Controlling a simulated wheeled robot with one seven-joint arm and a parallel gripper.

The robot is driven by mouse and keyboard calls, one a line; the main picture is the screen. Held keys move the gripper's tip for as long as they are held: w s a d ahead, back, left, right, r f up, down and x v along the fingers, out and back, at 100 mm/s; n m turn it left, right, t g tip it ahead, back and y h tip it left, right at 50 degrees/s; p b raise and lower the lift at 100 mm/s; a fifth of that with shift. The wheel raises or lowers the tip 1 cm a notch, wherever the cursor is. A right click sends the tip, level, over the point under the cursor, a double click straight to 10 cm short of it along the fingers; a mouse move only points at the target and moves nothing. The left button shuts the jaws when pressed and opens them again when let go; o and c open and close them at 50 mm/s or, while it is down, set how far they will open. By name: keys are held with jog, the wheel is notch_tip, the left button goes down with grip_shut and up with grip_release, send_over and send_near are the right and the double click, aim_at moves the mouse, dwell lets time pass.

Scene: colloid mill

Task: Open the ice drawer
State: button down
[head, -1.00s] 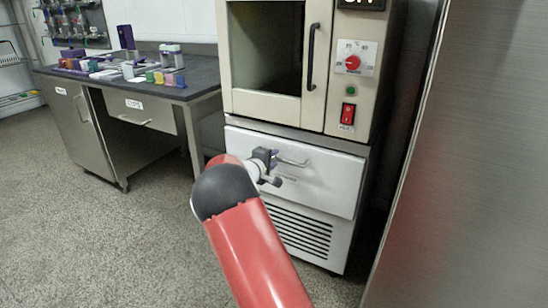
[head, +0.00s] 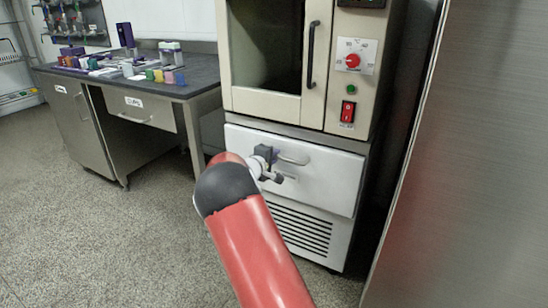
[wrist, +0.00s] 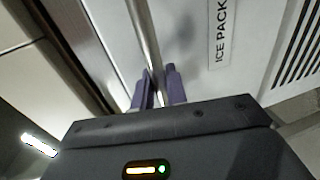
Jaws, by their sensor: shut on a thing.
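The ice drawer (head: 325,183) is the white front low in the tall cabinet, above a slatted vent. Its curved metal handle (head: 297,160) is on the upper part of the front. My gripper (head: 276,157) is at the left part of this handle. In the wrist view the two purple-grey fingers (wrist: 159,82) are shut around the handle bar (wrist: 145,35), beside an "ICE PACK" label (wrist: 221,33). The drawer front looks flush or nearly flush with the cabinet; I cannot tell whether a small gap exists. My arm hides its lower left part.
An oven-like unit (head: 262,100) with a dark window, red knob and red switch is above the drawer. A dark-topped bench (head: 190,93) with small coloured items stands left. A large steel panel (head: 470,160) is close on the right. Floor at left is clear.

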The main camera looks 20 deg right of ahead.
jog(key=f+b+v, duration=0.2)
jog(key=b+v, duration=0.5)
jog(key=v, duration=0.6)
jog(key=a+f+b+v, duration=0.1)
jog(key=f+b+v, duration=0.2)
jog(key=v, duration=0.9)
jog(key=shift+s+a+f+b, duration=0.3)
jog(key=shift+s+b, duration=0.3)
jog(key=shift+b, duration=1.25)
jog(key=c, duration=1.5)
grip_release()
jog(key=shift+r, duration=0.1)
